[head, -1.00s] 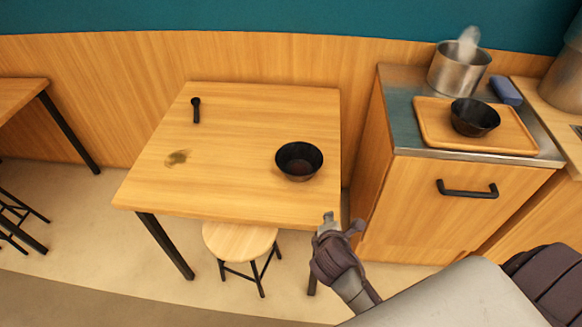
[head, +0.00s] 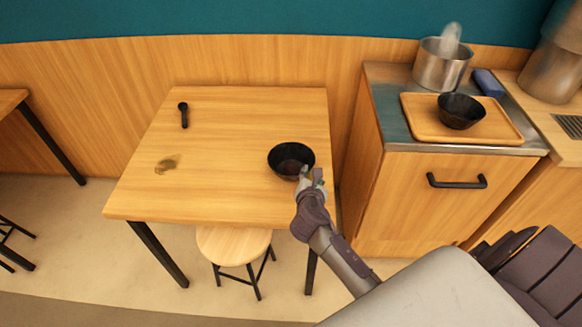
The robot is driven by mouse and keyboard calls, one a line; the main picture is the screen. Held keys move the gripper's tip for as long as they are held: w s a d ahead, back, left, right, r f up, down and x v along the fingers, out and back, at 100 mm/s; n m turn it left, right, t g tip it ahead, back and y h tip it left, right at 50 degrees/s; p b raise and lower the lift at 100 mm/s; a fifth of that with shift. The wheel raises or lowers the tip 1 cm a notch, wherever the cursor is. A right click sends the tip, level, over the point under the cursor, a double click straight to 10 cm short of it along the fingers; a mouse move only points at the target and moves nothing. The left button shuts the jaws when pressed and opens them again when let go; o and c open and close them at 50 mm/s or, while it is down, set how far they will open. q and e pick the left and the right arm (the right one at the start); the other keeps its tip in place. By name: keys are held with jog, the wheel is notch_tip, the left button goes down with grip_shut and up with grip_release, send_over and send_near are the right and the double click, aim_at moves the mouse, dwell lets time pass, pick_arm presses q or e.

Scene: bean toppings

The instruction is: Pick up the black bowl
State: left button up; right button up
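A black bowl (head: 286,157) stands upright near the right side of the wooden table (head: 220,120). My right gripper (head: 311,175) is at the bowl's front right rim, with its fingers pointing up the picture and a gap between them. The fingertips overlap the rim in the head view; I cannot tell whether they touch it. A second black bowl (head: 460,111) stands on a wooden tray (head: 415,113) on the metal-topped counter at right. My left gripper is not in view.
A black spoon-like utensil (head: 184,114) and a brown stain (head: 166,166) are on the table's left part. A round stool (head: 233,245) stands under the front edge. A metal pot (head: 441,66) and a blue item (head: 488,83) are on the counter (head: 395,126).

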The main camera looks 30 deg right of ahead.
aim_at(312, 167)
jog(key=x, duration=0.6)
jog(key=shift+b, duration=0.3)
grip_shut()
